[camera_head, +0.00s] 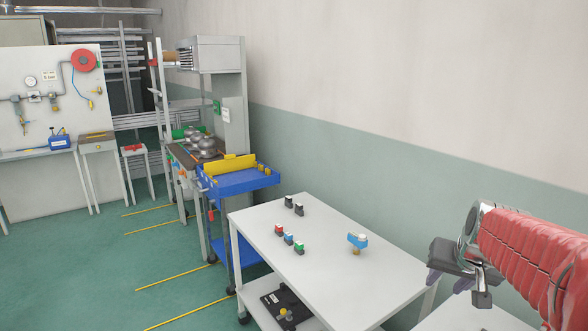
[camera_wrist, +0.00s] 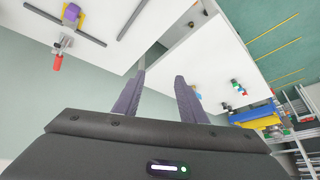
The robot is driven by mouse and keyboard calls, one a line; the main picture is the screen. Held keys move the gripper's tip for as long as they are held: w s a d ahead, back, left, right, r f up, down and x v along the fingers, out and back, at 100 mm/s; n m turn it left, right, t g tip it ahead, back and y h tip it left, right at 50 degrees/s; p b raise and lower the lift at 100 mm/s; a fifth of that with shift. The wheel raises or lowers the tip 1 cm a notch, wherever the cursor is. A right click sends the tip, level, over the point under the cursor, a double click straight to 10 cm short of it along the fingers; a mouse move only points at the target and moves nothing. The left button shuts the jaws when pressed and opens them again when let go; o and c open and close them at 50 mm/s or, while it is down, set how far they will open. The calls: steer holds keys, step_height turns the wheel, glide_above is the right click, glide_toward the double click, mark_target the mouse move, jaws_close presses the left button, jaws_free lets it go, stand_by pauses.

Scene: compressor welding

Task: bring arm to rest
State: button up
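My arm, in a red sleeve, reaches in from the right side of the head view. My gripper (camera_head: 481,288) hangs at its end, above the right end of the white table and the corner of another white surface. In the wrist view my gripper (camera_wrist: 160,76) has its two dark fingers apart. Nothing is held between them; a table edge and the green-grey wall show behind.
A blue cart (camera_head: 240,181) stands beyond. The left floor is mostly clear.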

steer(key=s+a+f+n+y, duration=0.1)
steer(key=s+a+n, duration=0.4)
steer(key=s+a, duration=1.3)
steer(key=shift+s+a+f, duration=0.2)
steer(key=shift+s+f, duration=0.4)
steer(key=shift+s, duration=0.45)
